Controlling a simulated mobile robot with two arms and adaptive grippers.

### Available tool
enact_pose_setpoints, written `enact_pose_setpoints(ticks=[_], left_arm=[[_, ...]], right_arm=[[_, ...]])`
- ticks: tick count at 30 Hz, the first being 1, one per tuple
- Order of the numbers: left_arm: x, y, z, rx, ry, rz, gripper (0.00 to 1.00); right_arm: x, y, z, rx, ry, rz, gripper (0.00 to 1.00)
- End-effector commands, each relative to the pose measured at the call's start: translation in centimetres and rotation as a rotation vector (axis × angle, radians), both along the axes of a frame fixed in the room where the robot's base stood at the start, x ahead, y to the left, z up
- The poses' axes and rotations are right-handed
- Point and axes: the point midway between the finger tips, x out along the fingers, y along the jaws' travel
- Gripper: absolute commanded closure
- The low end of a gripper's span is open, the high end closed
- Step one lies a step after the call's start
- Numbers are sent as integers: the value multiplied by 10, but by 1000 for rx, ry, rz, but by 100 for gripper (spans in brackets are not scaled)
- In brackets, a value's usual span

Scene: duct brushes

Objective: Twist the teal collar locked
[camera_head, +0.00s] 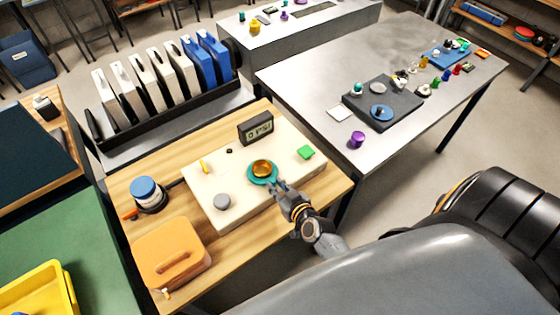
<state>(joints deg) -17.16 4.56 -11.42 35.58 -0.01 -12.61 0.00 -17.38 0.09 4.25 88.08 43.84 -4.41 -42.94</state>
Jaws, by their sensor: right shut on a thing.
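The teal collar (258,181) is a flat ring on the cream panel (240,200), around an amber dome (262,168). My right gripper (279,187) reaches in from the lower right and is shut on the collar's near right edge. The fingertips are small here, and the part of the collar between them is hidden. Whether the collar is turned to a locked position cannot be told. My left gripper is not in view.
An orange case (172,250) and a blue-topped round device (147,192) stand left on the wooden table (215,262).

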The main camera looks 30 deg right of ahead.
Motion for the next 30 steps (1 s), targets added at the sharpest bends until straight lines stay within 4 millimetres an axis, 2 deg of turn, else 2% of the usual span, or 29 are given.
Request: enact_pose_setpoints(ticks=[3,17,18,21,30], left_arm=[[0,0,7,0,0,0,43],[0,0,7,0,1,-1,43],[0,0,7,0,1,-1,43],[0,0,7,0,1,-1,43],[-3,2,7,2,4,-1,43]], right_arm=[[0,2,2,2,-1,-24,100],[0,2,0,-1,-1,-35,100],[0,2,0,-1,-1,-35,78],[0,2,0,-1,-1,-35,59],[-1,2,0,0,0,-35,59]])
